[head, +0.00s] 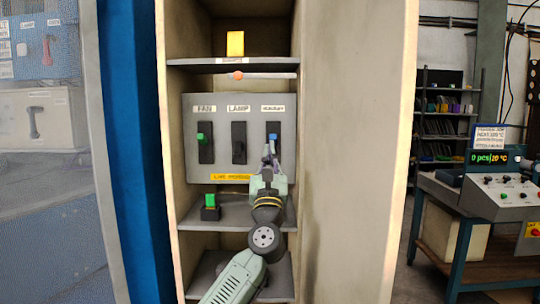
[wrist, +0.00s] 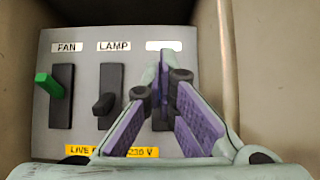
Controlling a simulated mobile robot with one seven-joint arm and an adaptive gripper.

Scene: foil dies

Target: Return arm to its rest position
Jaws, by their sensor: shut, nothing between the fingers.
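My arm (head: 266,238) reaches up from the bottom of the head view into the cabinet. My gripper (head: 270,158) is in front of the right switch of the grey panel (head: 222,168). In the wrist view my gripper (wrist: 167,75) has its fingertips together and nothing between them. The right switch has a blue handle (head: 273,137) in the head view; the fingers hide most of this switch in the wrist view. I cannot tell whether the fingertips touch it.
The FAN switch has a green handle (wrist: 48,85), the LAMP switch a black handle (wrist: 104,104). A shelf (head: 240,211) below holds a green-topped block (head: 211,204). An upper shelf (head: 190,65) holds a yellow block (head: 235,44). Cabinet walls (head: 345,160) stand close on both sides.

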